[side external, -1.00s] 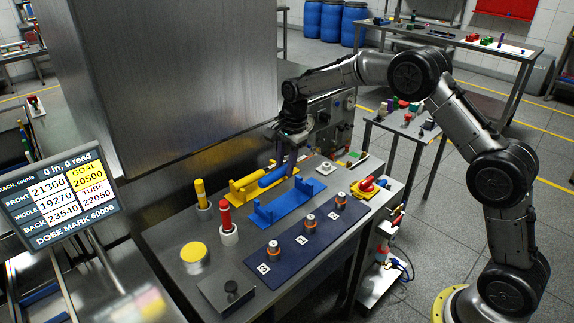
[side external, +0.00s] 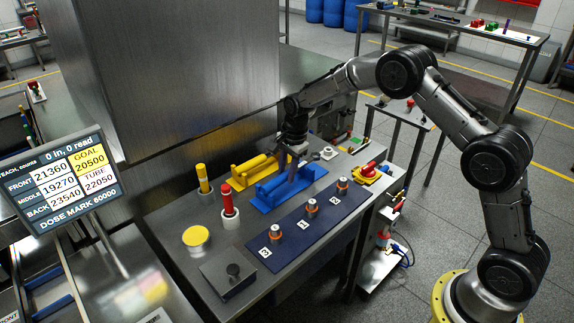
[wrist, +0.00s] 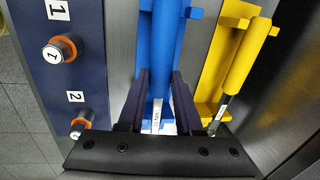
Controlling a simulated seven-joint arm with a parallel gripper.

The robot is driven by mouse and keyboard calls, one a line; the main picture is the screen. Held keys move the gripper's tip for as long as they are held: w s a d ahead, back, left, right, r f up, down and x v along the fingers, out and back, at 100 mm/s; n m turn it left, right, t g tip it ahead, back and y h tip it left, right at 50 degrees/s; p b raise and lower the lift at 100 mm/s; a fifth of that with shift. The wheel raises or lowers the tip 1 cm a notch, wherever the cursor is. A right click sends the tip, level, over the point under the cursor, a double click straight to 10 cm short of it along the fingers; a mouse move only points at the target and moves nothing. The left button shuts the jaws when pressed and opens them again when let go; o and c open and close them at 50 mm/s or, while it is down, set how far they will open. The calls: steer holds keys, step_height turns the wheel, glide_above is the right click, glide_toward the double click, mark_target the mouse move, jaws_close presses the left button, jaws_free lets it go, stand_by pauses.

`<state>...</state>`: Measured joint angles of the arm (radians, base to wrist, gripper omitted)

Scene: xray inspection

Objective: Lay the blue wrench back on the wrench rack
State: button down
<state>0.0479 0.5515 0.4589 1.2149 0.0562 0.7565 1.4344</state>
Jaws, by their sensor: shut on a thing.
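My gripper (side external: 294,172) is over the blue wrench rack (side external: 311,174) and is shut on the blue wrench. In the wrist view, my gripper (wrist: 159,80) has one finger on each side of the blue wrench (wrist: 165,45), near its silver shaft. The wrench's blue handle points to the top of that view and lines up with the blue rack (wrist: 193,14) beneath it. I cannot tell whether the wrench touches the rack. A yellow wrench (wrist: 247,55) lies on a yellow rack (wrist: 210,85) beside it.
A dark blue mat (side external: 325,217) with several numbered orange-ringed pieces lies in front. A red cylinder (side external: 227,198) and a yellow cylinder (side external: 202,178) stand to the left. A big metal cabinet (side external: 170,70) rises behind the racks. A red-and-yellow switch (side external: 368,170) is at right.

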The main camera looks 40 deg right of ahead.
steer(key=shift+s+f, duration=0.15)
steer(key=shift+f, duration=0.4)
steer(key=c, duration=0.5)
jaws_free()
steer(key=shift+r, duration=0.1)
steer(key=shift+r, duration=0.5)
step_height(320, 180, up, 13)
steer(key=s, duration=0.2)
steer(key=shift+d+f, duration=0.2)
